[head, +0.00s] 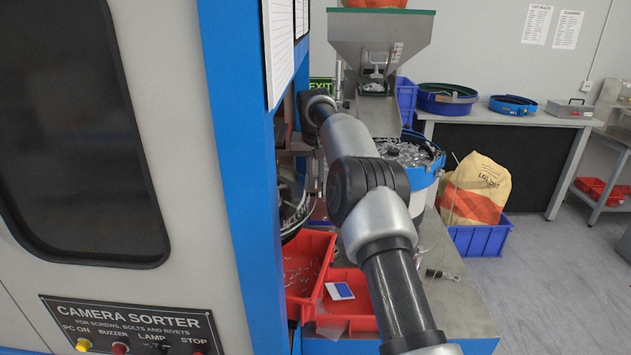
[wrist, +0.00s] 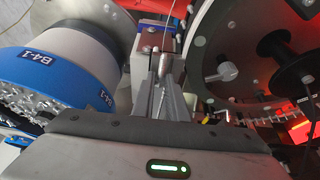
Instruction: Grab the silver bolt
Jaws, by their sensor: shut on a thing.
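In the wrist view my gripper (wrist: 163,77) points away from the camera, its two grey fingers close together. A small silver bolt (wrist: 166,62) shows between the fingertips, and the fingers are shut on it. Another silver bolt-like piece (wrist: 227,72) lies on the dark round disc (wrist: 205,45) to the right of the fingers. In the head view my arm reaches forward to the sorter's opening, and the fingers and the held bolt cannot be made out there.
A blue-banded bowl feeder (wrist: 60,75) full of metal parts stands close on the left in the wrist view. In the head view, red bins (head: 308,245) sit below the opening, beside the blue-edged sorter cabinet (head: 235,150). A hopper (head: 378,30) stands behind.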

